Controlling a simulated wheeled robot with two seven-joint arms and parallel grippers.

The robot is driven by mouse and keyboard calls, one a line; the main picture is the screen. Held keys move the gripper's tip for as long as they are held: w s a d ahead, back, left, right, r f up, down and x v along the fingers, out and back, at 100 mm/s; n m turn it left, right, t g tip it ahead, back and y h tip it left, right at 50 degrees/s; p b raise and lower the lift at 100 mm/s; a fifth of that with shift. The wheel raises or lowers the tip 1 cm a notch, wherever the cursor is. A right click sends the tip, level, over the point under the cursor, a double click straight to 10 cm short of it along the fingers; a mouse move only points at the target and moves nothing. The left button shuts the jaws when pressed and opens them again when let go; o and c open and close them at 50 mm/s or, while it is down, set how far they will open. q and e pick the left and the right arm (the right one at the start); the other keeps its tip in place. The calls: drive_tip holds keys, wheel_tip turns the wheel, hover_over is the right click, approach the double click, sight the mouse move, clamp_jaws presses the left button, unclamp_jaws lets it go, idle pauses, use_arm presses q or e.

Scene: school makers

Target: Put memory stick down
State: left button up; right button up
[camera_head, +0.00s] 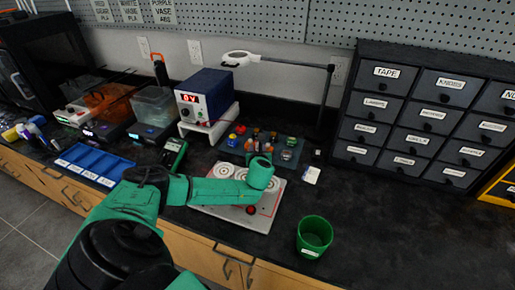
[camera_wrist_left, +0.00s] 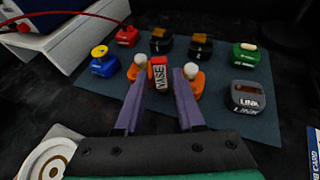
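A small upright block with a red top and a white lettered side (camera_wrist_left: 159,76), which I take for the memory stick, shows between my left fingers in the left wrist view. My left gripper (camera_wrist_left: 158,92) has two purple fingers spread apart, with a narrow gap showing on each side of the block. The block appears to stand on the dark blue-green mat (camera_wrist_left: 218,62), though its base is partly hidden. In the head view my left arm's wrist (camera_head: 260,174) is at the near edge of the mat, and the fingers are too small to make out. My right gripper is not in view.
Orange pieces with white knobs (camera_wrist_left: 192,82) stand close on both sides of the block. A grey LINK piece (camera_wrist_left: 247,97), a blue-yellow piece (camera_wrist_left: 103,62) and a green piece (camera_wrist_left: 246,54) are nearby. A green cup (camera_head: 314,235) stands right; the counter beyond it is clear.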

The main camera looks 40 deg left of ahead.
use_arm(q)
clamp_jaws()
drive_tip(key=shift+r, duration=0.2)
